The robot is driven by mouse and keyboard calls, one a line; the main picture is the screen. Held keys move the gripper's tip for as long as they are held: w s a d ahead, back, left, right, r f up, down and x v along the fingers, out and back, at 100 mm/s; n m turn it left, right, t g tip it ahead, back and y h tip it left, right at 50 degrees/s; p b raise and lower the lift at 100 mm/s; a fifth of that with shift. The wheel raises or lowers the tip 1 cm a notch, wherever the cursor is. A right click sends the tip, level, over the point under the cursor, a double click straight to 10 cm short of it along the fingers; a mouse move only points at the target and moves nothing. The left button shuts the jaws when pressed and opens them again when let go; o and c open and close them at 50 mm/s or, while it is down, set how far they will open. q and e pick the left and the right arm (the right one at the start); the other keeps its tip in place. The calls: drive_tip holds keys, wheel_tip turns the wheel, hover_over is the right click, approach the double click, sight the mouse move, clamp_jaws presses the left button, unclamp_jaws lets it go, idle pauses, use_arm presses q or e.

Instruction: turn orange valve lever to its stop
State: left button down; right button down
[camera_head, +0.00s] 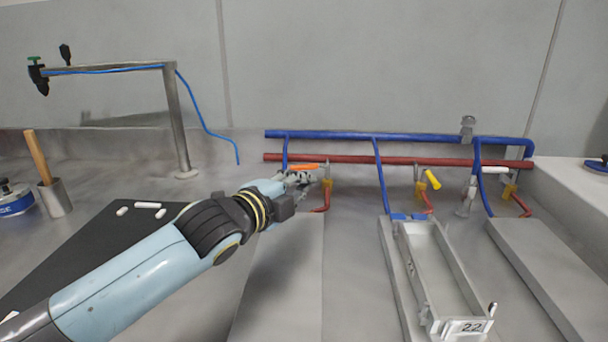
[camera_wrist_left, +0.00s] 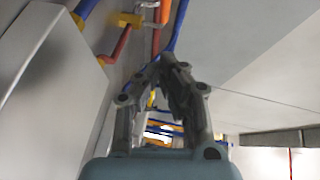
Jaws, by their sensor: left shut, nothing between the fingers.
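The orange valve lever (camera_head: 305,167) is at the left valve on the pipe rack in the head view, extending left from above the yellow valve body (camera_head: 327,186). My left gripper (camera_head: 302,178) is at the lever, just below it in the picture; whether they touch I cannot tell. In the left wrist view the gripper's fingers (camera_wrist_left: 162,66) are closed together with nothing between them. An orange piece, likely the lever (camera_wrist_left: 166,11), shows past the fingertips at the top edge, beside the yellow valve body (camera_wrist_left: 129,19). My right gripper is not in view.
Blue (camera_head: 350,134) and red (camera_head: 390,160) pipes run along the back. A yellow lever (camera_head: 433,179) and a white lever (camera_head: 494,170) are to the right. A grey tray (camera_head: 470,277) stands in front. A metal stand (camera_head: 177,120) and a black mat (camera_head: 95,238) are at left.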

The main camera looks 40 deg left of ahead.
sight(305, 169)
use_arm(q)
drive_tip(key=w, duration=0.3)
drive_tip(key=shift+w+a+f, duration=0.2)
drive_tip(key=shift+w+f, duration=0.05)
drive_tip(key=shift+w, duration=0.05)
drive_tip(key=shift+w+a+f, duration=0.3)
drive_tip(key=shift+w+a, duration=0.4)
drive_tip(key=shift+a, duration=0.25)
drive_tip(key=shift+w+a+f, duration=0.1)
drive_tip(key=shift+w+a, duration=0.2)
drive_tip(key=shift+a, duration=0.1)
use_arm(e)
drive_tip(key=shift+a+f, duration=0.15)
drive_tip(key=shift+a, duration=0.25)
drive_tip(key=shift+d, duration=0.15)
